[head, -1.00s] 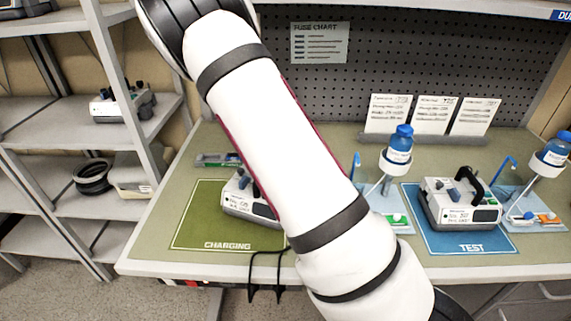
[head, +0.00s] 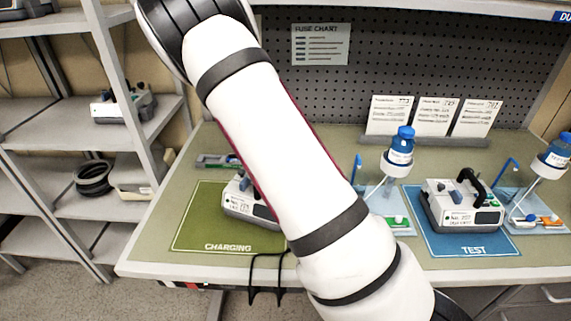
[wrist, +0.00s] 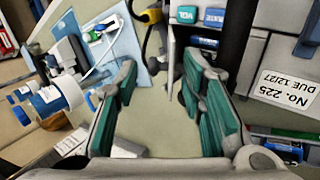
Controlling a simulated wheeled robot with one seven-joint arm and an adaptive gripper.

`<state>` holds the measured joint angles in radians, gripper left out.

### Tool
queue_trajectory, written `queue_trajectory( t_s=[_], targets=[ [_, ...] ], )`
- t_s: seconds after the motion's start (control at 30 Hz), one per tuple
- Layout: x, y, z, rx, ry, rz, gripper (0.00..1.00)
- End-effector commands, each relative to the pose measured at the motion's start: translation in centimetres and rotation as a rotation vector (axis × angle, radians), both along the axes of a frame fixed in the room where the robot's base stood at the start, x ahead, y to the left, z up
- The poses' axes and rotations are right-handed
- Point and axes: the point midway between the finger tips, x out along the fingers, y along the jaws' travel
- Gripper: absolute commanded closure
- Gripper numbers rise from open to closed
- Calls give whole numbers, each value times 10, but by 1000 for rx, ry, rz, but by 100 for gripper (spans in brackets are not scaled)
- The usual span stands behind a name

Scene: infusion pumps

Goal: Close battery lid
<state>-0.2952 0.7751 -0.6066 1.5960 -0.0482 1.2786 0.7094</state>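A white infusion pump (head: 240,203) stands on the green charging mat in the head view, partly hidden behind my arm. In the wrist view a pump labelled No. 225 (wrist: 284,88) fills the upper right, upside down. I cannot clearly tell the battery lid from the other parts there. The head view does not show the gripper.
A blue stand with a blue-capped bottle (head: 401,146) is right of my arm; in the wrist view its base (wrist: 108,45) is at the left. Another pump (head: 462,208) stands on the blue test mat (head: 465,246). Shelves (head: 60,130) stand left of the bench.

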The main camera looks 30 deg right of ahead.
Motion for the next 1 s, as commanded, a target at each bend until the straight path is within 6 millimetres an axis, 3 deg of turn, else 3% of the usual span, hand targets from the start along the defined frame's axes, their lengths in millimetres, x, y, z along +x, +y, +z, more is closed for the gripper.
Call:
queue_trajectory(
  t_s=[0.6, 1.0],
  targets=[
    [49, 35, 85, -1, -2, 1, 63],
    [54, 40, 96, 0, 1, -1, 63]
  ],
)
